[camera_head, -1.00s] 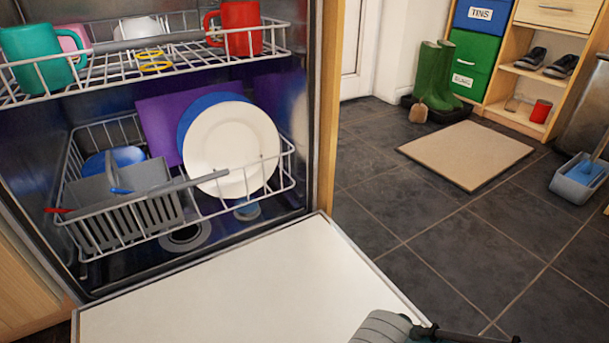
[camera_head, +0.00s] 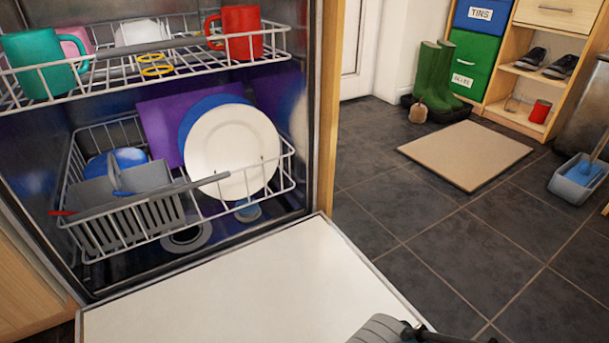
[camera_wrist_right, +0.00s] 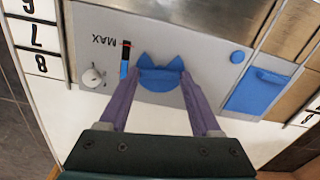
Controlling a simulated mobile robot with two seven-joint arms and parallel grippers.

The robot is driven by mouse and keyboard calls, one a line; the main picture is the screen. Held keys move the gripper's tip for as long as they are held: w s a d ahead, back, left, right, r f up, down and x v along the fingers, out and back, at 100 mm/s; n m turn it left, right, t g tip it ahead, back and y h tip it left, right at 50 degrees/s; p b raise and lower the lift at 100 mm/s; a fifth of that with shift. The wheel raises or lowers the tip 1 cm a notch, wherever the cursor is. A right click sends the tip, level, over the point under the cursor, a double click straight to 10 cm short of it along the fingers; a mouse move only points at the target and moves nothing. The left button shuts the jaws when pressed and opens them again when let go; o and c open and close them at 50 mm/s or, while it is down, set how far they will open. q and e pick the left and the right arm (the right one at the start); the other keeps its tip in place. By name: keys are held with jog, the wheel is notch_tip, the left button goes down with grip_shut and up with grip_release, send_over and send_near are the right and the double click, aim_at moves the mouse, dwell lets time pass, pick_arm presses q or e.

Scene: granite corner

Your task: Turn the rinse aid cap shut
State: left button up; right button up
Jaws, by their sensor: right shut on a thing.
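The rinse aid cap (camera_wrist_right: 161,82) is blue with two pointed wings and sits on the grey dispenser panel in the right wrist view. My right gripper (camera_wrist_right: 161,84) has its purple fingers on both sides of the cap and is shut on it. The wings point toward the top of that picture. How far the cap is turned I cannot tell. Beside it is a gauge (camera_wrist_right: 125,62) marked MAX, with a blue column and a red line. In the head view only part of my right arm shows at the bottom edge. My left gripper is not in view.
The dishwasher door (camera_head: 230,290) lies open. The lower rack (camera_head: 150,215) holds plates and a grey basket.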

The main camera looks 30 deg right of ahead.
jog(key=shift+m, duration=0.8)
jog(key=o, duration=1.4)
notch_tip(320, 180, up, 10)
jog(key=p, duration=0.9)
jog(key=shift+p, duration=0.35)
